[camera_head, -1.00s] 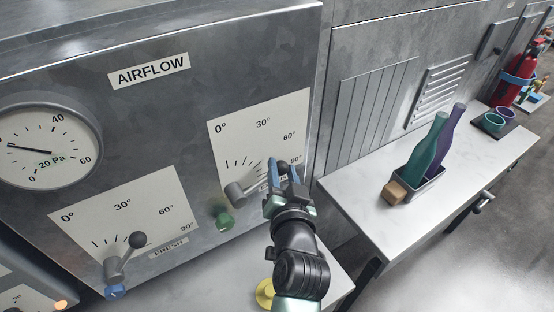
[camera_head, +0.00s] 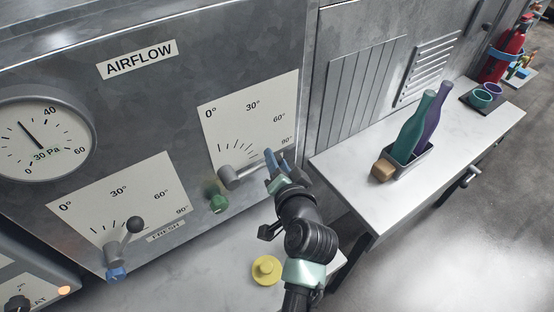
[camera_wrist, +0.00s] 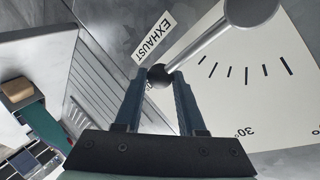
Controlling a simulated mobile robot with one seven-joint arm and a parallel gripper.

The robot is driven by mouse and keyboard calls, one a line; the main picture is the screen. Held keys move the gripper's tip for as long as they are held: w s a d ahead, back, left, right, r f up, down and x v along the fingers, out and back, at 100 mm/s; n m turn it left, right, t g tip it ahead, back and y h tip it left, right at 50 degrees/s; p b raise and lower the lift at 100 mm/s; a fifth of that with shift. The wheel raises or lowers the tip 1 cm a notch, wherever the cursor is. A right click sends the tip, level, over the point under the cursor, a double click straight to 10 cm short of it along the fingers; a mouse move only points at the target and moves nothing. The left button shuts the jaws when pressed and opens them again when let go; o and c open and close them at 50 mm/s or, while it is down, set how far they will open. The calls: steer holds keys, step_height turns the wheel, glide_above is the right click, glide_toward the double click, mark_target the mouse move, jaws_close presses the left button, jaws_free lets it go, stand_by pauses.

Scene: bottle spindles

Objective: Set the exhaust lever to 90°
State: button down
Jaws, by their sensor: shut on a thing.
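The exhaust lever is a grey rod on a round hub (camera_head: 228,178) at the right-hand scale (camera_head: 230,120). It points right and slightly up in the head view, roughly along the scale's lower edge, near the 90° end. Its exact angle is hard to read. In the wrist view the rod (camera_wrist: 205,42) runs from the hub to a black ball knob (camera_wrist: 158,76). My gripper (camera_head: 272,162) is shut on this knob, which sits between the fingertips in the wrist view (camera_wrist: 160,80). The EXHAUST label (camera_wrist: 152,38) is beside the rod. My gripper hides the knob in the head view.
Bottles (camera_head: 415,125) stand in a tray on the right-hand counter (camera_head: 345,178).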

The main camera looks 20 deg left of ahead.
steer(key=shift+f, duration=0.2)
steer(key=c, duration=0.5)
jaws_free()
steer(key=shift+r, duration=0.1)
steer(key=shift+s, duration=0.1)
steer(key=b+v, duration=0.2)
steer(key=v, duration=1)
steer(key=shift+s+d+r, duration=0.2)
steer(key=shift+s, duration=0.1)
